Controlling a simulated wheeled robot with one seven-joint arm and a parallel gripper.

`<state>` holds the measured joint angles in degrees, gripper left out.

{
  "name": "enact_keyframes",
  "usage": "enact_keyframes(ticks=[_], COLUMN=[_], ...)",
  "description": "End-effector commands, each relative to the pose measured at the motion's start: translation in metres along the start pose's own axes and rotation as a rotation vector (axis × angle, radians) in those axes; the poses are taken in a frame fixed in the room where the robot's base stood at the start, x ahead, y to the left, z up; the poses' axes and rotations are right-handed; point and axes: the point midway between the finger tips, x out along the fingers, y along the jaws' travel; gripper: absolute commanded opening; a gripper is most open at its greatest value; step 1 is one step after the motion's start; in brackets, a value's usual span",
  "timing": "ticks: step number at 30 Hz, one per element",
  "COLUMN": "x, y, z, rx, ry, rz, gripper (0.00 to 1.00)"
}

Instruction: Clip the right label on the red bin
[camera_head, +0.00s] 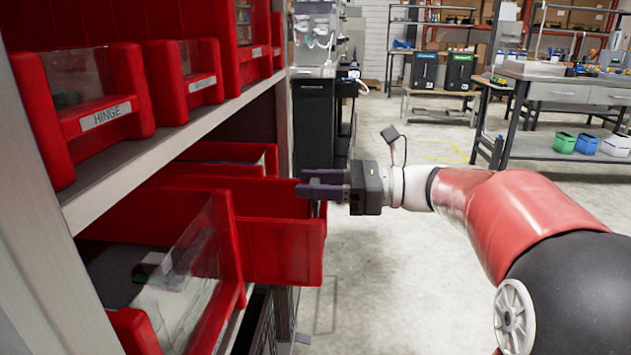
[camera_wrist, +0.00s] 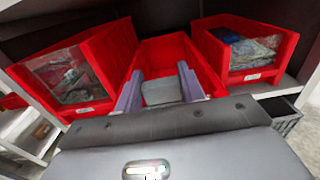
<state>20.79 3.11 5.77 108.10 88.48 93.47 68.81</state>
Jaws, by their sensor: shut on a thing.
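The red bin (camera_head: 283,252) without a visible label juts out of the lower shelf. In the wrist view the middle red bin (camera_wrist: 168,48) is straight ahead, between two others, its front edge hidden by my gripper. My gripper (camera_head: 318,184) is at the bin's open outer end, about level with its upper rim. In the wrist view my gripper (camera_wrist: 158,90) has its fingers apart, with a flat pale grey piece (camera_wrist: 161,91) between them, apparently the label. No writing on it can be read. I cannot tell whether it touches the bin.
Red bins with clear fronts flank it; the left one (camera_wrist: 108,50) and right one (camera_wrist: 282,38) hold bagged items. Upper-shelf bins carry labels, one reading HINGE (camera_head: 105,115). The grey shelf edge (camera_head: 150,145) runs above. Floor right of the rack is open.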

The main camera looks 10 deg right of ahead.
Motion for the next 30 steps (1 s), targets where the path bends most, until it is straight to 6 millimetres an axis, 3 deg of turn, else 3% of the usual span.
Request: enact_keyframes(ticks=[5, 6, 11, 20, 30], x=[0.000, 0.000, 0.000, -0.002, -0.054], y=[0.000, 0.000, 0.000, 0.000, -0.001], z=[0.000, 0.000, 0.000, 0.000, 0.000], rx=[0.000, 0.000, 0.000, 0.000, 0.000], ry=[0.000, 0.000, 0.000, 0.000, 0.000], rz=[0.000, 0.000, 0.000, -0.001, -0.004], gripper=[0.18, 0.44, 0.65, 0.65, 0.65])
